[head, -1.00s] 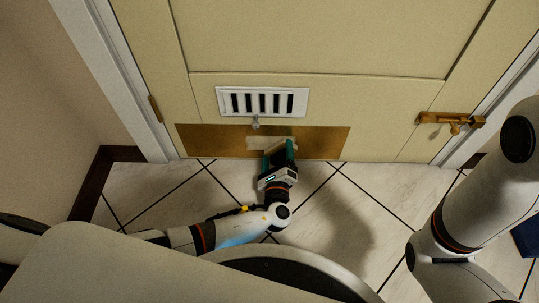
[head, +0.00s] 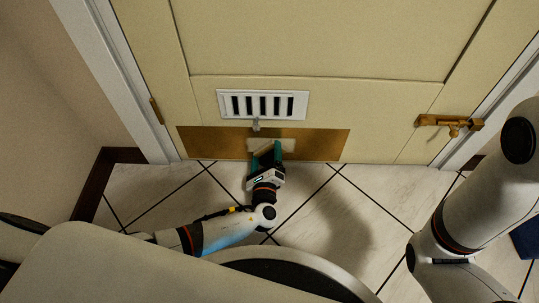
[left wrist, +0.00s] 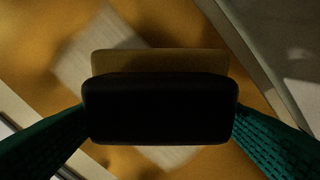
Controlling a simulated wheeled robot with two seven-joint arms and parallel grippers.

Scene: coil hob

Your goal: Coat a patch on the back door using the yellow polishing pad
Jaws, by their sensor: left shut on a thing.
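The back door (head: 320,40) is cream, with a brown plate (head: 210,140) along its bottom. A pale rectangular patch (head: 287,145) lies on that plate and also shows behind the pad in the left wrist view (left wrist: 92,55). My left gripper (head: 266,154) is low at the patch, its green fingers shut on the polishing pad. In the left wrist view the pad has a black back (left wrist: 160,110) and a dull yellow edge (left wrist: 160,61). The pad faces the plate; I cannot tell whether it touches. My right gripper is out of view.
A white vent grille (head: 262,105) with a small knob below it sits above the plate. A brass bolt (head: 449,121) is at the door's right. White frame posts flank the door. Tiled floor (head: 340,205) in front is clear.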

